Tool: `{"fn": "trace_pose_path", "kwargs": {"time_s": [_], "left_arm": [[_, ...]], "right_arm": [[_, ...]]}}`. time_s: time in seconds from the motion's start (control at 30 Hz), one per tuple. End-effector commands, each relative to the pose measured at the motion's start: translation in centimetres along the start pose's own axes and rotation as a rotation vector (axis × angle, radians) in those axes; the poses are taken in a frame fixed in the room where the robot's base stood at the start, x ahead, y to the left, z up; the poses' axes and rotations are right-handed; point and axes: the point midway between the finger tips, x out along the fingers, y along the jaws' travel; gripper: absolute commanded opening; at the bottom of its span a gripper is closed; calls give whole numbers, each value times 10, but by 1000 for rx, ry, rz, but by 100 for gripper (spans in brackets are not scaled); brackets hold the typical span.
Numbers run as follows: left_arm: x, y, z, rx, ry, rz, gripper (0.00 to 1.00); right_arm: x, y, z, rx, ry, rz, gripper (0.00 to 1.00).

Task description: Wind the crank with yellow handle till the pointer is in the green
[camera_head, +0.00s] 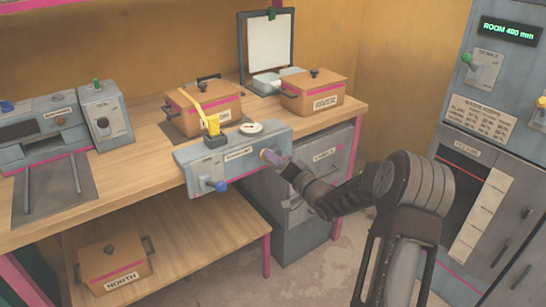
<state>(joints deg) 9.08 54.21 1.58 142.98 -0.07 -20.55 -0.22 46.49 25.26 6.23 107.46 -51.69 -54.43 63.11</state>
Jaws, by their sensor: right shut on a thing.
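A grey press unit (232,160) is fixed at the front edge of the wooden bench. The dial's pointer and any green zone are too small to read. My right gripper (280,167) is at the right end of the unit's front, shut on a pale purple handle (270,157). The gripper partly hides that handle. A blue knob (217,186) sticks out lower left on the same front. My left gripper is not in view.
Orange-brown lidded boxes (325,93) stand on the bench behind the unit. Another box (112,268) sits on the lower shelf. A grey machine (60,128) is at the left, a grey cabinet (325,160) below the bench, and a tall cabinet (500,135) at the right.

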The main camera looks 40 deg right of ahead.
Motion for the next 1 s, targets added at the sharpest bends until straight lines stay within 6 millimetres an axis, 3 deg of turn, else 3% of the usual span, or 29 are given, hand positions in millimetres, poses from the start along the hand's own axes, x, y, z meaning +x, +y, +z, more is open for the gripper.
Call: {"fn": "trace_pose_path", "kwargs": {"time_s": [0.57,0.6,0.83,1.0], "left_arm": [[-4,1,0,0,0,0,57],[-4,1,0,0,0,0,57],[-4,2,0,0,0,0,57],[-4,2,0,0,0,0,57]], "right_arm": [[0,0,-2,43,0,1,0],[0,0,-2,43,0,1,31],[0,0,-2,42,0,1,50],[0,0,-2,42,0,0,50]]}}
